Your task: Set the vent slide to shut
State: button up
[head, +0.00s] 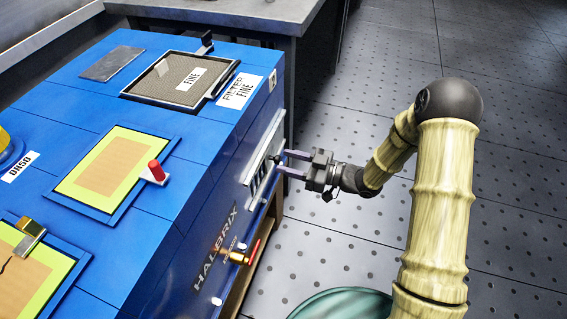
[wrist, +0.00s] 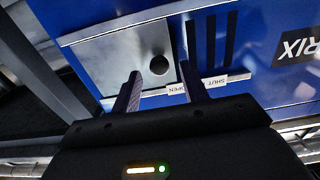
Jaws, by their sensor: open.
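The vent slide (wrist: 115,60) is a grey metal plate with a round black knob (wrist: 160,66), set in a rail on the blue cabinet's side. In the wrist view the plate is at the left of its rail, and dark slots (wrist: 212,40) lie uncovered to its right. The knob is nearer the OPEN label (wrist: 180,88) than the SHUT label (wrist: 214,80). My gripper (wrist: 161,72) is open, its fingers on either side of the knob in the picture; contact cannot be told. In the head view my gripper (head: 285,163) is at the vent (head: 262,170), with the knob partly visible.
The blue cabinet (head: 130,225) carries a FINE filter panel (head: 170,85), yellow-framed panels and a red knob (head: 156,169) on top. Below the vent, an orange-and-red valve handle (head: 243,256) sticks out. A grey table (head: 235,15) stands behind.

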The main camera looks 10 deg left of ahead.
jog(key=shift+w+a, duration=0.1)
jog(key=shift+a, duration=0.95)
grip_shut()
